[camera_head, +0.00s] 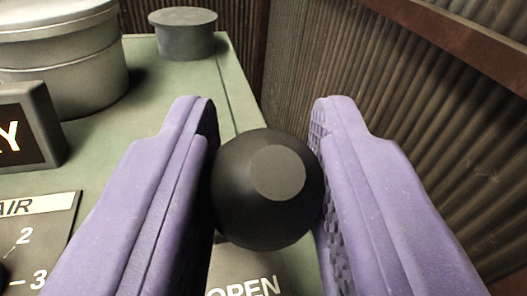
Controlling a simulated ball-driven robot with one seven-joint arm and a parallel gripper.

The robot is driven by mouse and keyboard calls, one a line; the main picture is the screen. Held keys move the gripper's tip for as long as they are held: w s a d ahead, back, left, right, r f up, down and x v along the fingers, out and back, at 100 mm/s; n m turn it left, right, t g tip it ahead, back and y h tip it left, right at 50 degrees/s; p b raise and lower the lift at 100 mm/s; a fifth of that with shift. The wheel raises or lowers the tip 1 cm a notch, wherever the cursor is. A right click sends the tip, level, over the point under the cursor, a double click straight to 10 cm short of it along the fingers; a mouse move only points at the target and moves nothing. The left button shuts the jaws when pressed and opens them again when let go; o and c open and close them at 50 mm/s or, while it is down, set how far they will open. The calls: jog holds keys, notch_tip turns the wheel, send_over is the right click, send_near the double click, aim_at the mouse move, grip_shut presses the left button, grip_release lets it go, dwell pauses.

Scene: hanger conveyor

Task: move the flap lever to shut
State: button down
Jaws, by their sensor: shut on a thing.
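A dark round knob (235,205), taken to be the end of the flap lever, sits between the two purple fingers of my gripper (265,175). It has a flat lighter face, and both textured finger pads touch its sides. My gripper is shut on the knob. The lever's shaft is hidden behind the knob. No shut marking is visible.
The green panel top (165,95) carries a large grey round canister (65,60) and a smaller grey cylinder (186,38). A dark lettered sign (40,125) and a numbered "AIR" dial plate (45,235) stand at left. Corrugated metal walls (440,120) and a brown rail (450,35) close the right side.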

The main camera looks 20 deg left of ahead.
jog(key=shift+w+a+r+p, duration=0.25)
jog(key=shift+r+p, duration=0.35)
jog(key=shift+p, duration=0.25)
jog(key=w+a+f+n+g+h+p, duration=0.1)
jog(key=w+a+g+h+p, duration=0.2)
jog(key=p, duration=1.4)
jog(key=shift+w+a+f+g+p, duration=0.2)
jog(key=shift+w+a+g+p, duration=0.15)
jog(key=shift+w+a+g, duration=1.2)
jog(key=shift+w+d, duration=0.35)
jog(key=shift+w, duration=0.35)
jog(key=c, duration=0.8)
grip_release()
jog(key=shift+w+f+n+g, duration=0.1)
jog(key=shift+n+g, duration=0.15)
jog(key=shift+n, duration=0.05)
jog(key=shift+h, duration=0.3)
